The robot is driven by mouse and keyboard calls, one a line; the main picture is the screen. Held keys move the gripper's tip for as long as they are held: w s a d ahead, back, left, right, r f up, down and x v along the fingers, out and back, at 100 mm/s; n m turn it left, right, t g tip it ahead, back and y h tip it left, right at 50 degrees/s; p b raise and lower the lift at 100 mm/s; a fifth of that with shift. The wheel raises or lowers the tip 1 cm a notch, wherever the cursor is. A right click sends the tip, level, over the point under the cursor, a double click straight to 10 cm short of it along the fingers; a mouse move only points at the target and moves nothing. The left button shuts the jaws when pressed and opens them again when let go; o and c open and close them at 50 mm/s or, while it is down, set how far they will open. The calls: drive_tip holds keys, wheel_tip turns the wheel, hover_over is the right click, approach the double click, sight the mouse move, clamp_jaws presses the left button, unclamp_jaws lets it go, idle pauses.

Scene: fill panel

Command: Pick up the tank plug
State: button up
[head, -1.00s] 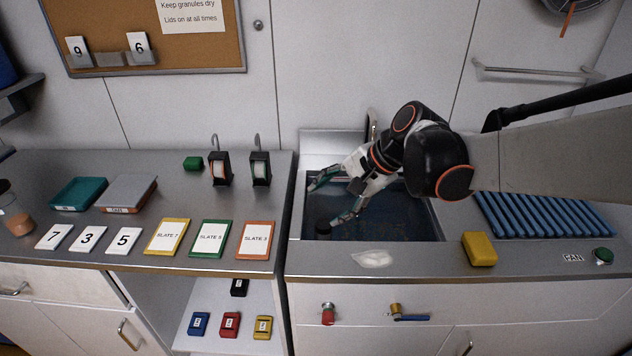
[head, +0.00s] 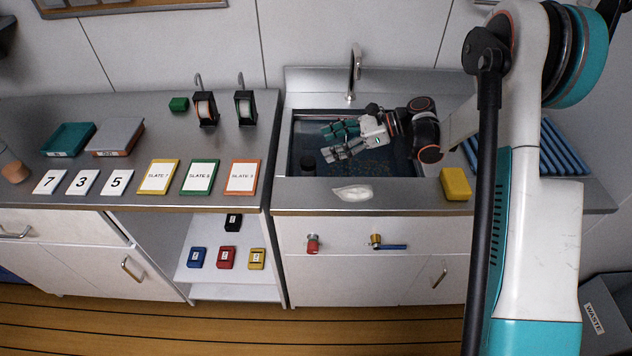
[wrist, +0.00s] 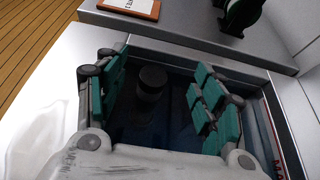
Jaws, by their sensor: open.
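The tank plug, a dark round knob (head: 308,161), stands in the left part of the sunken tank (head: 290,150), near its left wall. In the wrist view the black plug (wrist: 152,79) shows beyond and between the spread fingers, with a dark stem or base under it. My gripper (head: 328,143) is open and empty over the tank, its teal-padded fingers pointing left toward the plug. The gripper (wrist: 163,72) is apart from the plug; the height gap between them is hard to tell.
A tap (head: 354,72) rises behind the tank. A whitish patch (head: 352,193) and a yellow block (head: 455,184) lie on the front ledge. A blue ribbed rack (head: 560,150) is to the right. Tape dispensers (head: 244,108) and slates (head: 242,177) are on the left counter.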

drive_tip(key=b, duration=0.3)
approach(308, 170)
wheel_tip(308, 170, down, 3)
drive_tip(key=w+a, duration=0.2)
drive_tip(key=b+x, duration=0.1)
drive_tip(key=x, duration=0.3)
drive_tip(key=b+x, duration=0.1)
drive_tip(key=x, duration=0.3)
drive_tip(key=shift+w+d+f+b, duration=0.15)
drive_tip(key=shift+w+b, duration=0.1)
drive_tip(key=shift+b, duration=0.1)
clamp_jaws()
